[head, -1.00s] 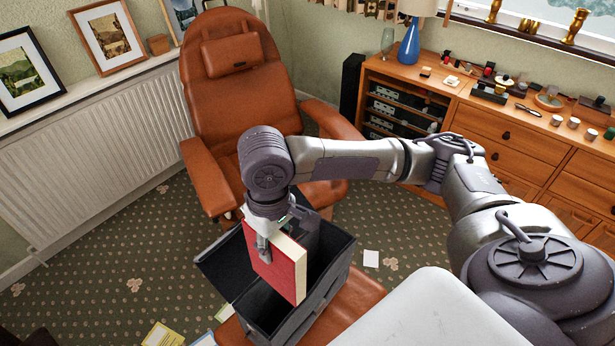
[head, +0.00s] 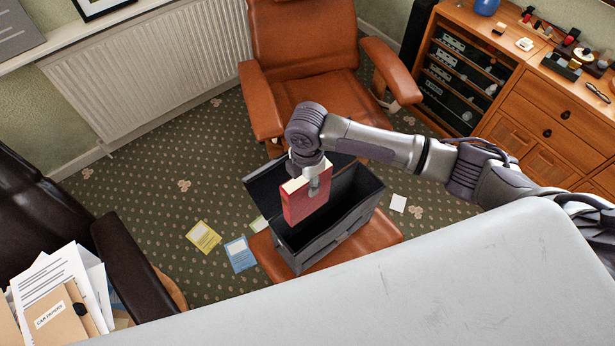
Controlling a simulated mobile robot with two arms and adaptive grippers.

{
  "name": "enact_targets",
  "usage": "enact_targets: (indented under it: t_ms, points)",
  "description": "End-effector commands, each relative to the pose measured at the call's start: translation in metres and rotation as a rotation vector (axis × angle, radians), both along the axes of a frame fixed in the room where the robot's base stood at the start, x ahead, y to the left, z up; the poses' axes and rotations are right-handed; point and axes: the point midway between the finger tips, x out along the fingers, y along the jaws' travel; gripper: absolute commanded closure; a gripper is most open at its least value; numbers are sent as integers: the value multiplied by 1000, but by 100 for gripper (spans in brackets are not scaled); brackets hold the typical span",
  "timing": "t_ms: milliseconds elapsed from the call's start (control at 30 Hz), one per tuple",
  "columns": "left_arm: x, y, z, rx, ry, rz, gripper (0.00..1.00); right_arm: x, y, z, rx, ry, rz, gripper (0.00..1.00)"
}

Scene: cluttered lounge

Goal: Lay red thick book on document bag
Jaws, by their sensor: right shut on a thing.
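The red thick book (head: 303,204) is upright, its red cover facing me and its pale page edge at the top. My right gripper (head: 315,187) is shut on its upper edge and holds it at the bag's left side. The document bag (head: 345,232) is a dark, open case on an orange footstool. The book hides part of its opening and its left flap. I cannot tell whether the book touches the bag. My left gripper is not in view.
The orange footstool (head: 376,236) carries the bag. An orange recliner (head: 305,45) stands behind it. Yellow (head: 203,237) and blue (head: 240,254) papers lie on the floor to the left. A dark armchair (head: 40,205) holding papers is at far left. A wooden cabinet (head: 530,130) stands right.

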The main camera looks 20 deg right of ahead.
Motion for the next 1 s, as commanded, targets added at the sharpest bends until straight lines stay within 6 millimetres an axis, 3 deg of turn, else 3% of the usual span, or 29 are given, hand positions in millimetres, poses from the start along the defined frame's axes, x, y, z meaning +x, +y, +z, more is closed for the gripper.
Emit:
enact_targets:
  t_ms: [500, 1000]
  points:
    - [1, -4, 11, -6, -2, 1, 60, 1, -2, 4, -1, -1, -4, 100]
    - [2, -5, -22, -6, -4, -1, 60, 1, -1, -51, 1, -2, -3, 100]
